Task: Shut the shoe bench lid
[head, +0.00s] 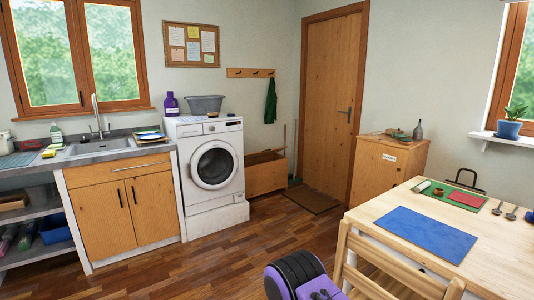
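The shoe bench appears to be the low wooden box (266,179) against the back wall, between the washing machine and the door. Its top looks open, with a dark inside showing behind the front panel. The lid seems to be raised toward the wall, but it is small and partly hidden by the washing machine, so its exact angle is unclear. Neither of my grippers is in view.
The washing machine (214,168) stands just left of the bench. A doormat (312,198) lies before the door (330,110). The wooden floor (235,240) before the bench is clear. A table (486,252) and chair (350,250) stand at right.

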